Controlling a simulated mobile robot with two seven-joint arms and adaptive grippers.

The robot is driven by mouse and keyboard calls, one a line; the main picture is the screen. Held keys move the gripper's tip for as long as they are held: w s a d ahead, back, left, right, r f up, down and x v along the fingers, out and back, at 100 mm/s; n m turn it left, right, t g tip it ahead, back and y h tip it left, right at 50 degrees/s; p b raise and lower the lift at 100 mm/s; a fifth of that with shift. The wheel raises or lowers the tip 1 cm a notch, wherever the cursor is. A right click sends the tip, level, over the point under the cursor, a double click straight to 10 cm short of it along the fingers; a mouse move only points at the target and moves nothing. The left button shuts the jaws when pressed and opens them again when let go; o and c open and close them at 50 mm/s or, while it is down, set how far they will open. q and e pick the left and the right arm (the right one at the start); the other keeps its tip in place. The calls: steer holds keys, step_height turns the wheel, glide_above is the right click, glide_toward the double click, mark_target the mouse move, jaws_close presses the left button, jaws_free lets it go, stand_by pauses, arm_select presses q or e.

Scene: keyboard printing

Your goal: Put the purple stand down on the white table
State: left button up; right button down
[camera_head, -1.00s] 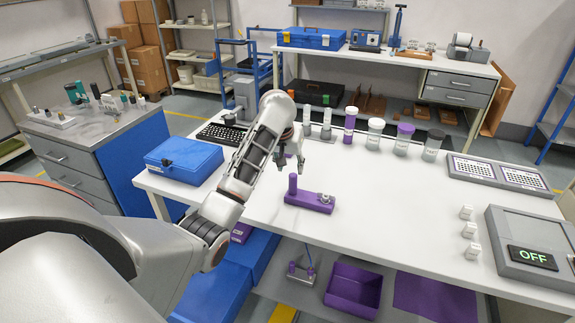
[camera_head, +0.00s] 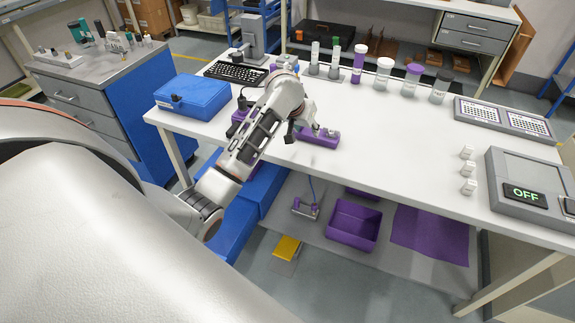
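The purple stand (camera_head: 320,139) sits on the white table (camera_head: 385,150), left of the table's middle and near its front edge. Its low base, with a small metal fitting on top, looks flat on the surface. My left gripper (camera_head: 302,131) is low at the stand's left end, where it hides the upright purple post. One dark finger shows left of the base and another part shows just above it. I cannot tell whether the fingers close on the post. My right gripper is not in view.
A blue case (camera_head: 188,97) and keyboard (camera_head: 236,73) lie left. Several capped tubes and jars (camera_head: 384,73) stand behind the stand. White blocks (camera_head: 468,169) and a panel reading OFF (camera_head: 526,192) are right. A purple bin (camera_head: 353,225) is below. The table's middle is clear.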

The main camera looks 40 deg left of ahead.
arm_select(q)
steer(key=s+d+f+m+t+h, duration=0.1)
steer(key=s+d+f, duration=0.4)
steer(key=s, duration=0.6)
steer(key=s+d+f+m+t+h, duration=0.1)
steer(key=s+d+f+m, duration=0.2)
steer(key=s+d+f, duration=0.3)
steer(key=s+d+f+m+t, duration=0.1)
steer(key=s+d+f, duration=0.4)
steer(key=s+f, duration=0.5)
steer(key=s+m, duration=0.1)
steer(key=s, duration=0.5)
steer(key=shift+d+f+t+h, duration=0.15)
steer(key=shift+f+t+h, duration=0.1)
steer(key=shift+t+h, duration=0.15)
steer(key=shift+c, duration=1.3)
steer(key=shift+s, duration=0.1)
